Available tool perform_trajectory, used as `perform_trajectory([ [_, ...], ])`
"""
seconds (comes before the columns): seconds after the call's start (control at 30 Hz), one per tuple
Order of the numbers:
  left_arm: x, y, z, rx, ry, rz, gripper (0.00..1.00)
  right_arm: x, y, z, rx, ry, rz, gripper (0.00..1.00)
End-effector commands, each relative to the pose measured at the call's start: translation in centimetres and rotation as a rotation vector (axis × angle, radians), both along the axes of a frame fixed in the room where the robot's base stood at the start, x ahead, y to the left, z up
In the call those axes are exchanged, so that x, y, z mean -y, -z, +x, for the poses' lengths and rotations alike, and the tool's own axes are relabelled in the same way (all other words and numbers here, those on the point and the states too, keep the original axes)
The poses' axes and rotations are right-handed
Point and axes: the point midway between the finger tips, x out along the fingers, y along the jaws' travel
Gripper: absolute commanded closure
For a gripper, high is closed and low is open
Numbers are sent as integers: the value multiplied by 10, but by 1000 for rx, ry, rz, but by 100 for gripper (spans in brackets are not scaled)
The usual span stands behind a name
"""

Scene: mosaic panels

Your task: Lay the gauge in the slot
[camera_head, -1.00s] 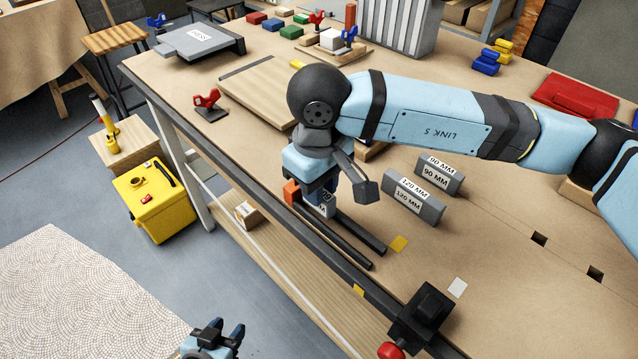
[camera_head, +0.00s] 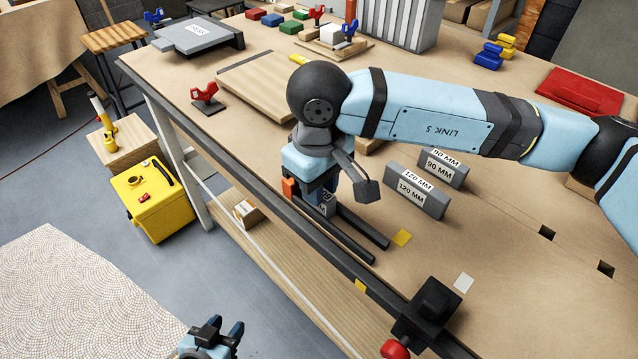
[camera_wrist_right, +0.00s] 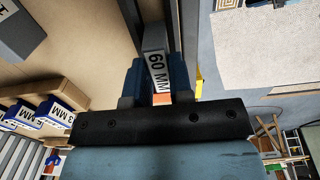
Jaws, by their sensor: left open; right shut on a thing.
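My right gripper (camera_head: 324,204) is shut on a grey gauge block. In the right wrist view the gauge (camera_wrist_right: 155,60) shows a white label reading 60 MM, between the two blue fingers. The slot is the gap between two dark parallel rails (camera_head: 345,240) along the bench's front edge. The gripper and gauge are at the rails' far end, beside an orange block (camera_head: 289,188). The gauge's underside is hidden, so I cannot tell whether it touches the bench. My left gripper (camera_head: 225,333) is open and empty, off the bench at the bottom.
Grey blocks marked 120 MM (camera_head: 416,191) and 90 MM (camera_head: 443,168) stand right of the rails. A black clamp with a red knob (camera_head: 395,347) sits at the near bench edge. A wooden board (camera_head: 262,85) lies behind my right arm.

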Motion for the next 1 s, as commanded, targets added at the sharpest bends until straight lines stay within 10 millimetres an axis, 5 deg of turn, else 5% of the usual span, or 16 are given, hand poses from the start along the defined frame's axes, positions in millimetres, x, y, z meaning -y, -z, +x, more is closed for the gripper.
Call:
perform_trajectory([
  [0.03, -1, 41, -7, -57, 2, 16, 57, 0, 7, 0, 1, 0, 1, 100],
  [0.13, -1, 43, -7, -57, 2, 16, 57, 0, 9, 0, 0, 0, 0, 100],
  [0.17, -1, 43, -7, -57, 2, 16, 57, 0, 9, 0, 1, 0, 1, 77],
  [0.3, -1, 42, -7, -57, 2, 16, 57, 0, 8, 0, 0, 0, 0, 50],
  [0.63, -1, 38, -7, -54, 3, 16, 57, 0, 8, 0, -1, 0, -1, 50],
  [0.87, 6, 2, -3, -21, 16, 13, 57, 0, 8, 0, 0, 0, 0, 50],
  [1.0, 6, -1, -3, -22, 16, 15, 57, 0, -29, 0, 4, -2, 2, 50],
])
